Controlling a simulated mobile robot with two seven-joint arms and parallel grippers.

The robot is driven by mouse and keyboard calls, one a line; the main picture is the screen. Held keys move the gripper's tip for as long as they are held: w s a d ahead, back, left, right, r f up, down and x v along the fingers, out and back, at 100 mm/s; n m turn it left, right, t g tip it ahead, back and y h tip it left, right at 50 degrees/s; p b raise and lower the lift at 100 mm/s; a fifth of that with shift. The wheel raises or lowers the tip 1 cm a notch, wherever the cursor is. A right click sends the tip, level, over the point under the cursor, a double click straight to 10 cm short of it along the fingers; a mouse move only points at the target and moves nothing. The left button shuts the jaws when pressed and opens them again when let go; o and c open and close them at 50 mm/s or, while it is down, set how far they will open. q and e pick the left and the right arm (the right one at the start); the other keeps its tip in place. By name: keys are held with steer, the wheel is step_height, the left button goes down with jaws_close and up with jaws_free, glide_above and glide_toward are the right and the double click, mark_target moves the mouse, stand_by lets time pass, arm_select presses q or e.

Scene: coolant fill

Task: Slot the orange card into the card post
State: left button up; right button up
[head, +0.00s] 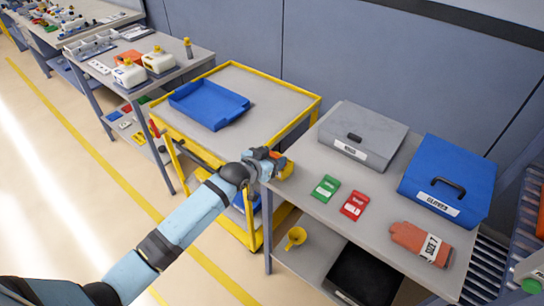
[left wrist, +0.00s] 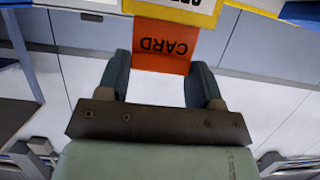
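The orange card (left wrist: 162,45), with CARD reading upside down, is between the two fingers of my left gripper (left wrist: 163,72) in the left wrist view. Its side edges meet the fingers. The card's upper end in that view meets a yellow-edged white sign (left wrist: 172,12) with cut-off lettering. I cannot tell whether this sign belongs to the card post or whether the card sits in a slot. In the head view my left gripper (head: 270,164) is at the left corner of the grey table, with orange and yellow just beyond its fingers. My right gripper is not in view.
The grey table (head: 325,214) holds a grey case (head: 383,127), a blue case (head: 447,170), a green card (head: 325,188), a red card (head: 355,205) and an orange glove pack (head: 420,243). A yellow-framed cart (head: 262,93) with a blue tray (head: 209,104) stands left of it.

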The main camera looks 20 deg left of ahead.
arm_select(q)
steer(key=o, duration=0.4)
steer(key=shift+o, duration=0.2)
steer(key=b+v, duration=0.1)
steer(key=v, duration=1.3)
